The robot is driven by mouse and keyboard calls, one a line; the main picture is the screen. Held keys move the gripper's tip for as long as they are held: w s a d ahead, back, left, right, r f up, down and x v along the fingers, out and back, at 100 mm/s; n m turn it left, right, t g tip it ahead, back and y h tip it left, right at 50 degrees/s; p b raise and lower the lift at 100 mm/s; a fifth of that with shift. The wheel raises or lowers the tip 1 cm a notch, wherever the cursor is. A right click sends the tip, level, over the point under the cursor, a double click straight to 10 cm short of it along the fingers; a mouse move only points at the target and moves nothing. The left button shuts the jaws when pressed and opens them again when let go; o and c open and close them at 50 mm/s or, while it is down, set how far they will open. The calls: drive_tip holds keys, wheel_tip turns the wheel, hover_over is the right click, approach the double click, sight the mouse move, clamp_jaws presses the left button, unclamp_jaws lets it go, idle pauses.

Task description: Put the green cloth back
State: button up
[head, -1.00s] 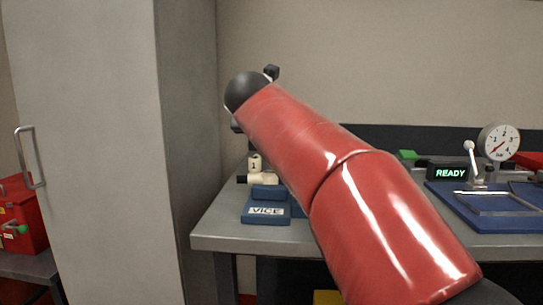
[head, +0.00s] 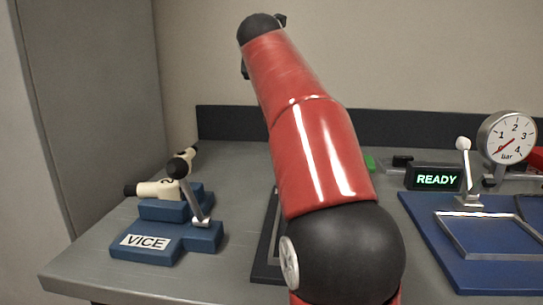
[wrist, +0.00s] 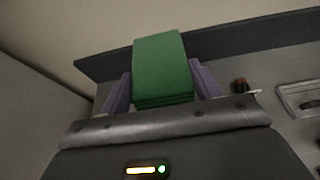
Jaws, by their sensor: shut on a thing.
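The green cloth (wrist: 160,58) is a folded, layered pad in the wrist view. My gripper (wrist: 163,88) is shut on it, with one purple finger on each side. The cloth stands out beyond the fingers, with the wall and the bench's dark back strip behind it. In the head view my red arm reaches up and away over the bench, and the gripper and cloth are hidden behind it.
A blue vice (head: 167,238) with cream, black-ended cylinders (head: 158,189) is on the bench's left. A black frame (head: 268,240) lies partly behind my arm. A READY display (head: 433,178), a gauge (head: 507,137) and a blue board (head: 470,235) are right. Bare bench (head: 228,158) lies behind the vice.

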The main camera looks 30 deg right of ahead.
wheel_tip(320, 180, down, 15)
drive_tip(key=shift+f+b, duration=0.1)
drive_tip(key=shift+b, duration=0.3)
drive_tip(key=shift+f+b, duration=0.95)
drive_tip(key=shift+f, duration=1.3)
drive_tip(key=shift+f, duration=0.1)
drive_tip(key=o, duration=1)
drive_tip(key=shift+r, duration=0.2)
drive_tip(key=v, duration=1.2)
drive_tip(key=shift+f, duration=0.15)
